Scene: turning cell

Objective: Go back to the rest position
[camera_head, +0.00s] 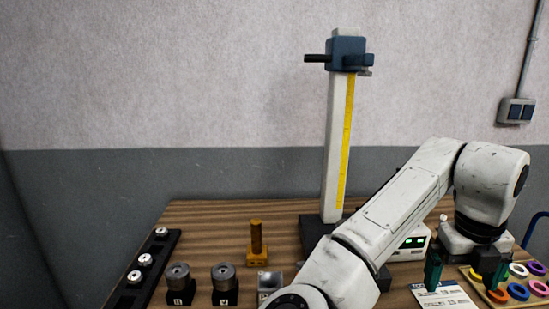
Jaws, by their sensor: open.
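My gripper (465,283) hangs at the right side of the wooden bench, with its two green-tipped fingers pointing down. The fingers stand wide apart and nothing shows between them. The left finger is in front of a white printed card (447,299), and the right finger overlaps the board with coloured rings. I cannot tell how high the fingertips are above the bench. My white arm reaches from the bottom middle up to the right and then down to the gripper, hiding part of the bench.
A tall gauge with a white column (337,150) stands behind my arm, near a green-lit display box (413,241). Coloured rings (517,291) lie on a board at right. A brass post (256,242), two grey cylinders (180,277) (223,276) and a black rack (151,261) stand left.

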